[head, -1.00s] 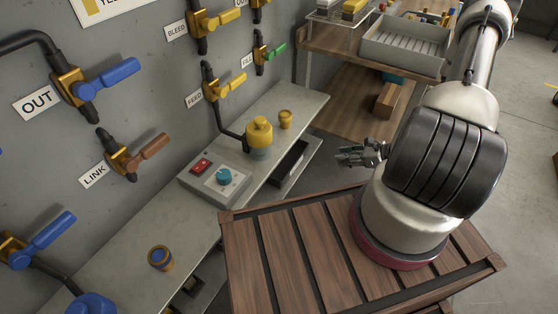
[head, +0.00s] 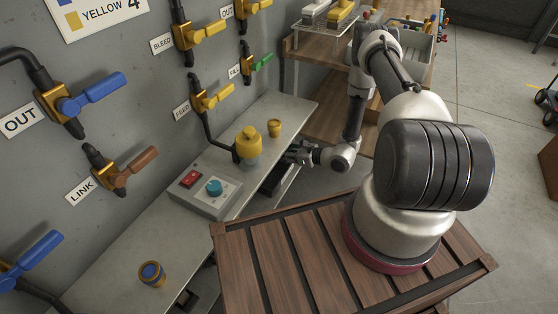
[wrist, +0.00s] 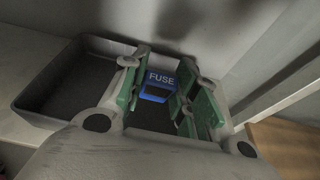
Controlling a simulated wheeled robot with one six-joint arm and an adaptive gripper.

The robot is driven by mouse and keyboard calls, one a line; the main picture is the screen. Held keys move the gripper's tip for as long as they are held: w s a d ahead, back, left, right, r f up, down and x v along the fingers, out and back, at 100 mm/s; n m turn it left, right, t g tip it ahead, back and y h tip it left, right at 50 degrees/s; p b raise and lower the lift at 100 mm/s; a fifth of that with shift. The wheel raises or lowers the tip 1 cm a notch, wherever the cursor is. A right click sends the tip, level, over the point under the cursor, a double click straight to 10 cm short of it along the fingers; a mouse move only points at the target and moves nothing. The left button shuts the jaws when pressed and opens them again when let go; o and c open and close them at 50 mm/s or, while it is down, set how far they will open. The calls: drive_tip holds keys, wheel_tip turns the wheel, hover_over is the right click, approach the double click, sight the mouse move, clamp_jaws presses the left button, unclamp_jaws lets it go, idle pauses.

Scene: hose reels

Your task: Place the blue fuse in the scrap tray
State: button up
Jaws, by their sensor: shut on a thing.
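The blue fuse (wrist: 157,88), lettered FUSE, shows in the wrist view between the green-padded fingers of my gripper (wrist: 160,92), which is shut on it. My gripper (head: 295,153) shows small in the head view, at the bench's right edge near the yellow-topped pump. A dark shallow tray (wrist: 42,92) lies below and around the fuse in the wrist view; I see no label on it, so I cannot confirm it is the scrap tray.
The grey bench (head: 125,240) carries a yellow-topped pump (head: 249,142), a small yellow cup (head: 274,128), a control box (head: 206,193) and a blue-and-yellow cup (head: 152,274). Valves line the wall. A slatted wooden top (head: 275,262) lies in front.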

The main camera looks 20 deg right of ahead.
drive_tip(key=f, duration=0.2)
drive_tip(key=w+a+f, duration=0.1)
drive_tip(key=f, duration=0.1)
drive_tip(key=shift+r+g+h, duration=0.2)
drive_tip(key=shift+g+h, duration=0.3)
drive_tip(key=shift+w+a+g+h, duration=0.15)
drive_tip(key=shift+a+g+h, duration=0.05)
drive_tip(key=shift+g+h, duration=0.3)
drive_tip(key=shift+f+g+h, duration=0.1)
drive_tip(key=shift+g+h, duration=0.2)
drive_tip(key=shift+f, duration=0.75)
drive_tip(key=shift+f, duration=0.1)
drive_tip(key=o, duration=0.9)
